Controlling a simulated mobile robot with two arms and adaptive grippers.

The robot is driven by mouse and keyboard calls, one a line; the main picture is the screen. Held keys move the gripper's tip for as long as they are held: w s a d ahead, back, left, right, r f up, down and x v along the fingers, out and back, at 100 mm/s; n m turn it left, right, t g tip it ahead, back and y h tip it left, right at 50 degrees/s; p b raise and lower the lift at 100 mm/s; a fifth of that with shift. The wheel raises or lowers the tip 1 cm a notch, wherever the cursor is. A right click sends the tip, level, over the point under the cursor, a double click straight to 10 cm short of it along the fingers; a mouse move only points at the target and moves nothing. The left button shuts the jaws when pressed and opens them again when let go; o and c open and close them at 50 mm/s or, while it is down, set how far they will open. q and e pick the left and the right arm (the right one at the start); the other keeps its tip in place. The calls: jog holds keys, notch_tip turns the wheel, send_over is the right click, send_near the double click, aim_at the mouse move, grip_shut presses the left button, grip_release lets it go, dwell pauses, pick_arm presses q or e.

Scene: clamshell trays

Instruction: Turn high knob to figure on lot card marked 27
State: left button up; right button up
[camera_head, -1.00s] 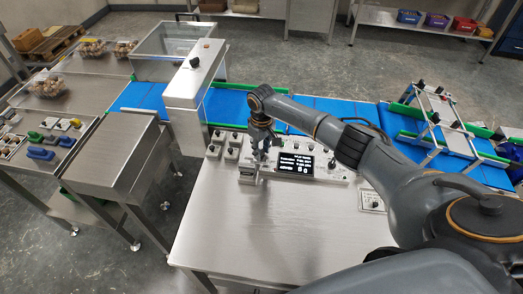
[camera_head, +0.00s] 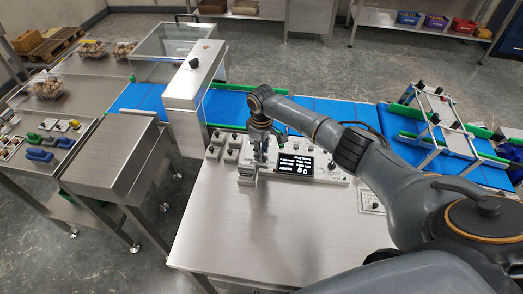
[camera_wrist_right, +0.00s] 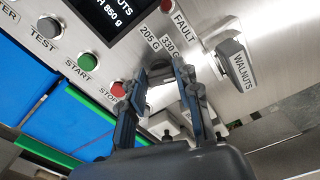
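My right gripper (camera_head: 256,163) points down at the control panel on the steel table in the head view. A grey knob (camera_wrist_right: 232,58) labelled "WALNUTS" is to the right. The black display (camera_head: 296,165) shows white text, in the wrist view ending "850 g". I cannot make out a card marked 27. My left gripper is not in view.
A blue conveyor (camera_head: 330,107) runs behind the panel. The front of the steel table (camera_head: 230,225) is clear.

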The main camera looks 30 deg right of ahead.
jog(key=o, duration=0.4)
notch_tip(320, 180, up, 12)
dwell(0.5)
jog(key=shift+f, duration=0.1)
dwell(0.3)
